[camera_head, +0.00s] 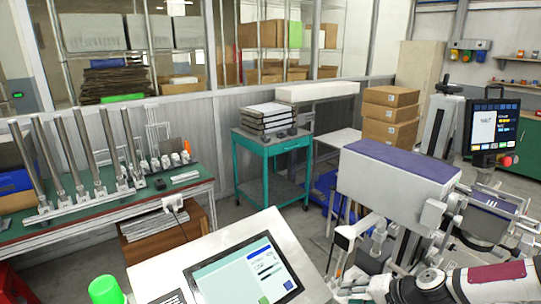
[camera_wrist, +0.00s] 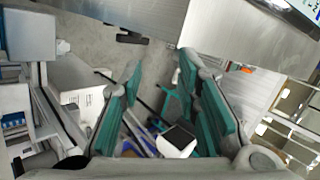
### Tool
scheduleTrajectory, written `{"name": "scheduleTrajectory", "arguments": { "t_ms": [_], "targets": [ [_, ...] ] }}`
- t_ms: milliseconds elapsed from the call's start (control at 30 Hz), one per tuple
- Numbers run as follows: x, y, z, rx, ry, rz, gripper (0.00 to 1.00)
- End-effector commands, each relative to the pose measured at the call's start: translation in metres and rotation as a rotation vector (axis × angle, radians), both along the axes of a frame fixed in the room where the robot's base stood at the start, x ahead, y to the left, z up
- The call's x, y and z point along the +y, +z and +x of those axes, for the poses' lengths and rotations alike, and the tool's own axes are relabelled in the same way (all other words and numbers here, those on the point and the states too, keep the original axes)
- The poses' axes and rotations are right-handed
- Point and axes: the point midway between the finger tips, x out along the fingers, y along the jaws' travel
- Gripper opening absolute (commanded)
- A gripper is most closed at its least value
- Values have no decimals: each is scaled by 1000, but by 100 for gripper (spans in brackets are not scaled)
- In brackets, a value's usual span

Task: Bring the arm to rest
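My arm (camera_head: 435,287) reaches in from the lower right of the head view, in front of a grey and white machine. My gripper (camera_wrist: 160,78) shows clearly in the wrist view. Its two teal-padded fingers stand well apart, with nothing held between them. Floor and a small white block with a dark top (camera_wrist: 177,140) show in the gap, farther off; how far cannot be told. In the head view the fingers are small and partly cut off at the bottom edge.
The machine with a purple-topped box (camera_head: 395,170) stands close behind my arm. A tilted touchscreen panel (camera_head: 243,277) is left of the gripper. A teal cart (camera_head: 268,160) carries stacked trays. A green-topped bench (camera_head: 75,212) holds metal rods.

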Motion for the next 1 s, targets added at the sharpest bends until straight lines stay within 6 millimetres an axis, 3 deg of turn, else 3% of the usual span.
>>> {"name": "scheduleTrajectory", "arguments": {
  "t_ms": [267,467,733,1000],
  "targets": [
    [-1,19,-27,114,237,-259,30],
    [-9,52,-39,173,348,-438,30],
    [-14,116,-52,210,427,-657,30],
    [-5,191,-70,188,439,-829,30]
  ]
}}
